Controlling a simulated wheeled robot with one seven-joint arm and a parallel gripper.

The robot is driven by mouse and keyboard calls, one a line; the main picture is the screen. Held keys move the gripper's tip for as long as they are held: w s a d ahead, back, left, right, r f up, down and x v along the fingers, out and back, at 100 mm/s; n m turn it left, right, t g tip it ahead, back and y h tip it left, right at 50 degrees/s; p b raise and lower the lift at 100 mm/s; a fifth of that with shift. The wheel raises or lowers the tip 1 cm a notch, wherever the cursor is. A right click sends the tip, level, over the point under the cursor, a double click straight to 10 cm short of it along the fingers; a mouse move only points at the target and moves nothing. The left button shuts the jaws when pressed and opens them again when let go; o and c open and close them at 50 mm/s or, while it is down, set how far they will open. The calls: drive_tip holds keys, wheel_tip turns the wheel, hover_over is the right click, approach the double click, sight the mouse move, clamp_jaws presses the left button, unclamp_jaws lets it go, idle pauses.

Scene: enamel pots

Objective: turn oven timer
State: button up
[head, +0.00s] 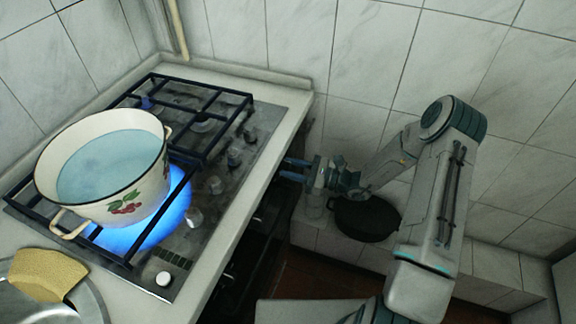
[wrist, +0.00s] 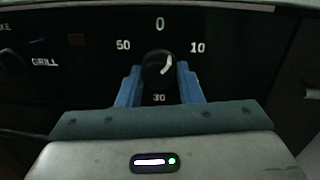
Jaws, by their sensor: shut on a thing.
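The oven timer (wrist: 158,68) is a round black knob with a pale pointer mark, on the dark panel of the oven. In the wrist view, numbers 0, 10, 30 and 50 are printed around it, and its mark points up and right, between 0 and 10. My gripper (wrist: 160,88) has its two blue fingers on either side of the knob and is shut on it. In the head view my gripper (head: 294,170) reaches the oven's front from the right. The knob is hidden there by the stove's edge.
An enamel pot (head: 112,165) of water stands over a lit blue burner on the stove (head: 228,180). A black pan (head: 366,218) sits on a tiled ledge below my arm. A knob marked GRILL (wrist: 12,63) is left of the timer. A sponge (head: 45,273) lies at lower left.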

drive_tip(key=shift+w+d+r+m+t+p, duration=0.1)
drive_tip(key=shift+r+m+t+p, duration=0.1)
drive_tip(key=shift+m, duration=0.65)
drive_tip(key=shift+w+a+r+m+t+p, duration=0.1)
drive_tip(key=shift+m+t+p, duration=0.15)
drive_tip(key=shift+m, duration=0.55)
drive_tip(key=shift+w+d+r+m+t+p, duration=0.1)
drive_tip(key=shift+r+m+t+p, duration=0.1)
drive_tip(key=shift+m, duration=0.65)
drive_tip(key=o, duration=0.9)
drive_tip(key=shift+f, duration=0.15)
drive_tip(key=shift+o, duration=0.2)
drive_tip(key=shift+s+f+g, duration=0.1)
drive_tip(key=shift+s+g, duration=0.05)
drive_tip(key=shift+g, duration=0.1)
drive_tip(key=b+v, duration=0.1)
drive_tip(key=v, duration=1.2)
drive_tip(key=shift+d+f+b, duration=0.15)
drive_tip(key=shift+d+b, duration=0.15)
drive_tip(key=shift+d, duration=0.05)
drive_tip(key=shift+s, duration=0.1)
